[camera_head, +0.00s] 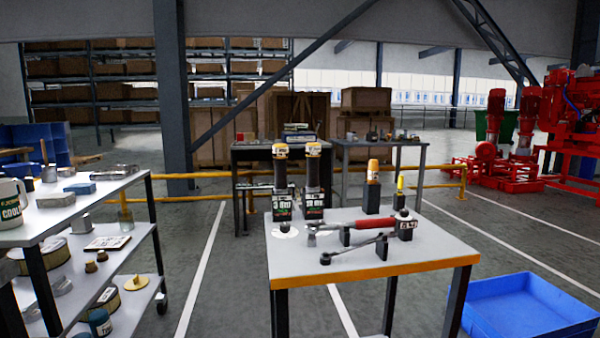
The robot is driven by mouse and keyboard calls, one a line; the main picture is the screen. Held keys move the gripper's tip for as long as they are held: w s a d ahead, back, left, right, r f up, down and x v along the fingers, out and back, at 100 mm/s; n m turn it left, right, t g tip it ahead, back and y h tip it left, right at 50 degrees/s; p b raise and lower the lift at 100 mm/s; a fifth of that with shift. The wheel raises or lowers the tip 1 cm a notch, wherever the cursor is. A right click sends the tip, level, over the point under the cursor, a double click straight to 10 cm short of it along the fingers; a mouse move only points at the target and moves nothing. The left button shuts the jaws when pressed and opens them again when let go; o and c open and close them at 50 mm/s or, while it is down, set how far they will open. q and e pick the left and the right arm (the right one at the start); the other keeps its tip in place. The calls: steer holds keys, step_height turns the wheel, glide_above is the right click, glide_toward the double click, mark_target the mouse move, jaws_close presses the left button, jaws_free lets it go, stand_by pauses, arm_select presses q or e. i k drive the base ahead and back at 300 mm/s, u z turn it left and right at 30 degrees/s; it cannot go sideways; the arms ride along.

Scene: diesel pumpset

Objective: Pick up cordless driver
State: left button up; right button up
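I cannot clearly make out a cordless driver. Two upright dark tools with yellow-orange tops stand side by side at the back left of the grey table (430,253): a left one (281,180) and a right one (313,180). Each has a dark block with white and green lettering at its foot; whether either is the driver I cannot tell. A red-handled wrench (370,223) lies across the table on dark supports. A dark spanner (352,248) rests on supports in front of it. Neither of my grippers is in view.
A blue bin (525,310) sits on the floor at the right. An orange-topped tool (373,180) stands at the table's back. Behind are benches, a yellow rail and red pumps (495,140).

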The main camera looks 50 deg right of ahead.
mark_target(312, 149)
steer(key=z, duration=0.5)
steer(key=i, duration=0.7)
steer(key=z, duration=0.7)
